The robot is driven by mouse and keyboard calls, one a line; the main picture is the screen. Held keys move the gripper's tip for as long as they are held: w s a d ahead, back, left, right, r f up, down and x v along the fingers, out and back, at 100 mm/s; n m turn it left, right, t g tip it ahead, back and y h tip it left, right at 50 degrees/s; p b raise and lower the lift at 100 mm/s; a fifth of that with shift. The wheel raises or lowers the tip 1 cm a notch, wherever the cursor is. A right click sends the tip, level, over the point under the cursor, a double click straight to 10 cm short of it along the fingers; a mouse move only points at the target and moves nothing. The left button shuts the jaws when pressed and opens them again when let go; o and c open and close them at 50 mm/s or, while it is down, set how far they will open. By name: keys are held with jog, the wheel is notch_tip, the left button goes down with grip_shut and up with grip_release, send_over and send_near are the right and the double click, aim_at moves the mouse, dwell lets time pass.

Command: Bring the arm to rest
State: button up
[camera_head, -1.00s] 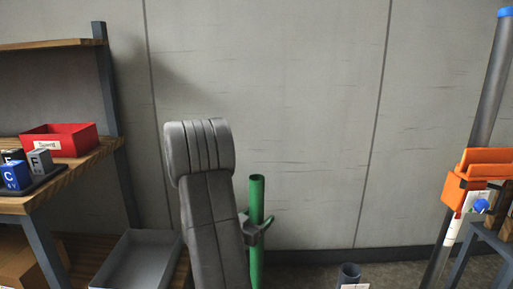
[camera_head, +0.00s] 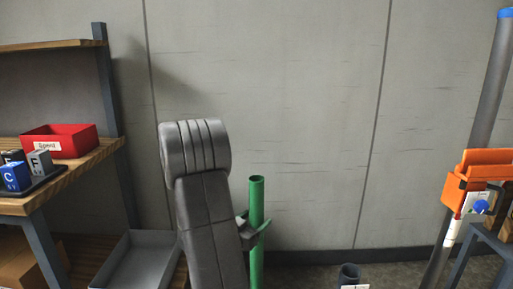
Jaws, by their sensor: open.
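My arm rises in the middle of the view, a grey padded link with a thick ribbed joint at its top. My gripper (camera_head: 250,230) shows partly at the right edge of the arm, beside an upright green tube (camera_head: 257,206). A dark jaw part shows at the tube's left side and a green-tinted finger at its right. The jaws look open around the tube, but the arm hides most of the gripper. I cannot tell whether it touches the tube.
A wooden shelf (camera_head: 77,170) at the left holds a red bin (camera_head: 72,141) and lettered cubes (camera_head: 16,176). A grey tray (camera_head: 140,262) sits below. A short dark tube (camera_head: 349,274) stands right of the green one. A grey pole with an orange clamp (camera_head: 477,175) stands at far right.

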aim_at(260, 176)
jog(key=p+v, duration=0.1)
jog(key=v, duration=1)
jog(key=b+x, duration=0.1)
jog(key=x, duration=1.3)
jog(key=shift+s+f, duration=0.1)
notch_tip(260, 176, up, 17)
jog(key=p, duration=1.2)
jog(key=shift+f+p, duration=0.2)
jog(key=shift+p, duration=0.2)
